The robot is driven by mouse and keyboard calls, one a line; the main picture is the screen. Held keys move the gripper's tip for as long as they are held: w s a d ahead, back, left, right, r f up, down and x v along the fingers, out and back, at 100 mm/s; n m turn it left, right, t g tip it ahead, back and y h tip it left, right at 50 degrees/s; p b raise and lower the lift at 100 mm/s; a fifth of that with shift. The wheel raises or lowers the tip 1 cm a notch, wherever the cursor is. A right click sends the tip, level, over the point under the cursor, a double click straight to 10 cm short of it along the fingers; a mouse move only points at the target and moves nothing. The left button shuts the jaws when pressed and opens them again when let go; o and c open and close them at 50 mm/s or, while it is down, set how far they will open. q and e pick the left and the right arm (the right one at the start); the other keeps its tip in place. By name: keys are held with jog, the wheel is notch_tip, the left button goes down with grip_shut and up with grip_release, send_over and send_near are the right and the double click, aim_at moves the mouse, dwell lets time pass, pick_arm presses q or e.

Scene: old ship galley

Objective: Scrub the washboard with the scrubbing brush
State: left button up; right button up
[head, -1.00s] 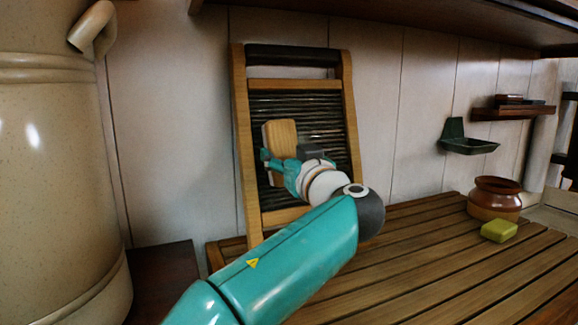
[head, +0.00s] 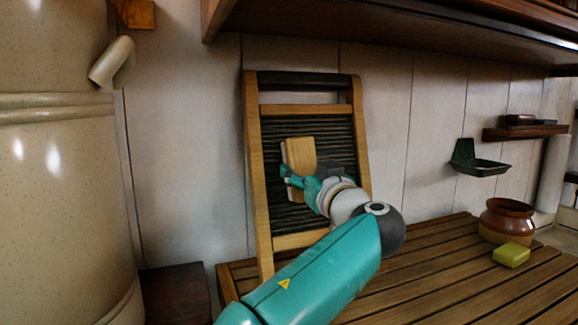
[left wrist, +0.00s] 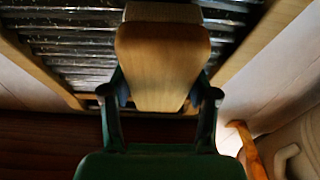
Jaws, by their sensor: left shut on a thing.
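The washboard (head: 308,109) has a wooden frame and dark ridged metal, and leans upright against the wall in the head view. Its ridges (left wrist: 70,45) also show in the left wrist view. The scrubbing brush has a pale wooden back (head: 300,156) and is in front of the ridges. My left gripper (head: 300,180) is shut on the brush; in the left wrist view its fingers grip both sides of the wooden back (left wrist: 162,60). The brush's bristle side faces the washboard and is hidden, so I cannot tell if it touches. My right gripper is not in view.
The washboard stands on a slatted wooden counter (head: 440,262). A brown pot (head: 506,222) and a yellow-green soap block (head: 511,255) are at the right. A green wall dish (head: 482,167) hangs above. A large cream vessel (head: 60,190) stands at the left. A shelf (head: 400,40) overhangs.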

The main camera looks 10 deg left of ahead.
pick_arm(q)
jog(key=shift+w+d, duration=0.15)
jog(key=shift+d, duration=0.1)
jog(key=w+d+p, duration=0.1)
jog(key=d+p, duration=0.1)
jog(key=shift+w+d+r+p, duration=0.1)
jog(key=shift+w+r+p, duration=0.1)
jog(key=shift+p, duration=0.15)
jog(key=d+p, duration=0.1)
jog(key=w+d+p, duration=0.1)
jog(key=p, duration=0.1)
jog(key=w+d+p, duration=0.1)
jog(key=shift+w+d+f+p, duration=0.25)
jog(key=shift+p, duration=0.15)
jog(key=shift+s, duration=0.1)
